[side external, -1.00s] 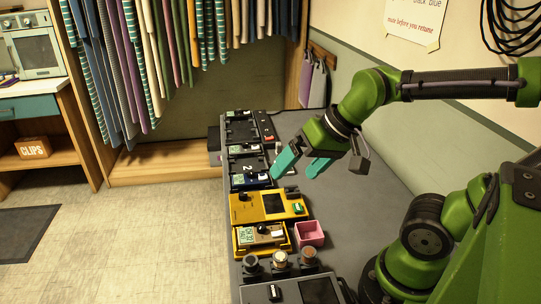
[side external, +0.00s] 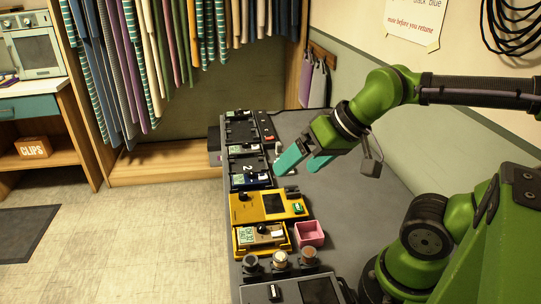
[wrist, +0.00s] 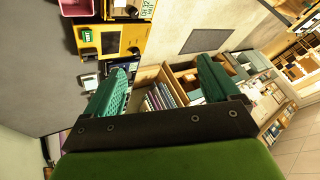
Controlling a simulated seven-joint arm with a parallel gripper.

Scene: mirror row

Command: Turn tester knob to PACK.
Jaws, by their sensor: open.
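The yellow tester (side external: 285,215) lies on the grey bench, with a dark screen, a green part at its right end and a small dark knob (side external: 243,197) at its upper left. The tester also shows at the upper left of the wrist view (wrist: 124,43). I cannot read any knob labels, so PACK is not legible. My gripper (side external: 297,170) has two teal fingers, spread apart and empty. It is above the bench, beyond the tester in the side view. It also shows in the wrist view (wrist: 162,64). It appears apart from the knob.
A beige unit (side external: 262,235) with a display and a dark knob sits in a yellow cradle nearer the camera. A pink box (side external: 309,233) stands beside it. Several round knobs (side external: 280,259) stand in front. Dark numbered units (side external: 246,167) line the far left edge. The bench's right side is clear.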

